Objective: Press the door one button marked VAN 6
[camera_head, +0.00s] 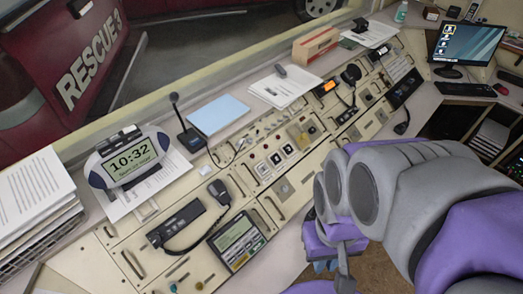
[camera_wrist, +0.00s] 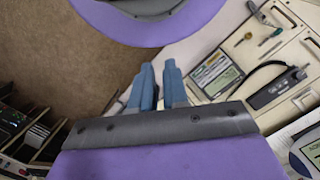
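No label reading VAN 6 is legible in either view, so I cannot tell which button it is. The sloped beige console (camera_head: 160,215) carries a dark panel with a greenish screen (camera_head: 237,236) and small coloured keys at its near side. That screen panel also shows in the wrist view (camera_wrist: 214,74). Square black-and-white buttons (camera_head: 289,149) sit farther along the console. My gripper (camera_head: 326,266) is low in front of the console's near edge, right of the screen panel. In the wrist view my gripper's blue fingers (camera_wrist: 158,72) stand slightly apart with nothing between them.
A handset radio (camera_head: 180,222) with a coiled cord lies left of the screen panel. A clock (camera_head: 130,160), a desk microphone (camera_head: 187,132) and a blue folder (camera_head: 218,115) stand behind. A monitor (camera_head: 468,45) is at far right. Brown floor (camera_head: 375,270) is open below my arm.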

